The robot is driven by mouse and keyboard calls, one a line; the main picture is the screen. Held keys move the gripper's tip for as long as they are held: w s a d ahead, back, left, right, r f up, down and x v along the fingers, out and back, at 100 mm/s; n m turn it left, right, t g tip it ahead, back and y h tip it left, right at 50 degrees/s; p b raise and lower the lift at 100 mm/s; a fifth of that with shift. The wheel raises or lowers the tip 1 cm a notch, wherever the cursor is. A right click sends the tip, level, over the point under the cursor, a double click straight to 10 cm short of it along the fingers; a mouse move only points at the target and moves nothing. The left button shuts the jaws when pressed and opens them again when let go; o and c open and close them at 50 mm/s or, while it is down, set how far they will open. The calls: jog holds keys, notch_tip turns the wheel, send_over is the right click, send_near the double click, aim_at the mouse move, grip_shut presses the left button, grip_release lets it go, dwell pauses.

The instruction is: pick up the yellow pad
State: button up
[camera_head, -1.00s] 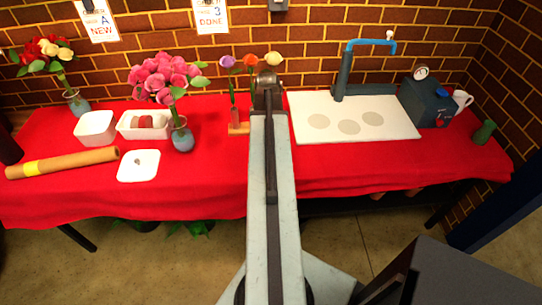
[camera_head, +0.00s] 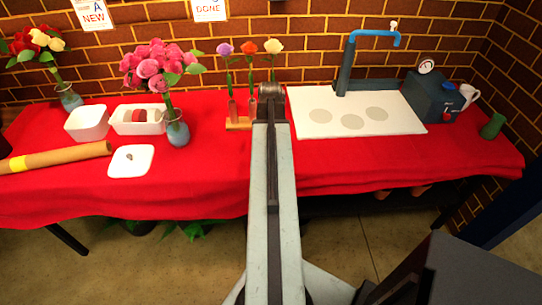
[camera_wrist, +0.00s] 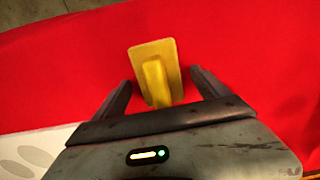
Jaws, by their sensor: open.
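The yellow pad (camera_wrist: 155,50) shows in the wrist view as a flat yellow plate with a raised yellow handle, lying on the red cloth. My gripper (camera_wrist: 160,77) is open, with one dark finger on each side of the handle's near end. The plate lies mostly beyond the fingertips. I cannot tell how high the fingers are above the cloth, and no contact shows. In the head view I cannot see the pad or the fingers; my arm covers the middle of the table.
The red-clothed table (camera_head: 210,190) holds a white mat (camera_head: 300,128) with grey discs and a blue tap (camera_head: 345,70). A wooden rack (camera_head: 237,124) with single flowers stands close left of my arm. A pink bouquet vase (camera_head: 178,133), white tubs (camera_head: 87,124) and a dark machine (camera_head: 432,98) stand farther out.

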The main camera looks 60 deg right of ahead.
jog(key=c, duration=1.6)
notch_tip(320, 180, up, 10)
jog(key=p, duration=1)
jog(key=shift+r+p, duration=0.15)
jog(key=shift+p, duration=0.2)
jog(key=shift+c, duration=0.2)
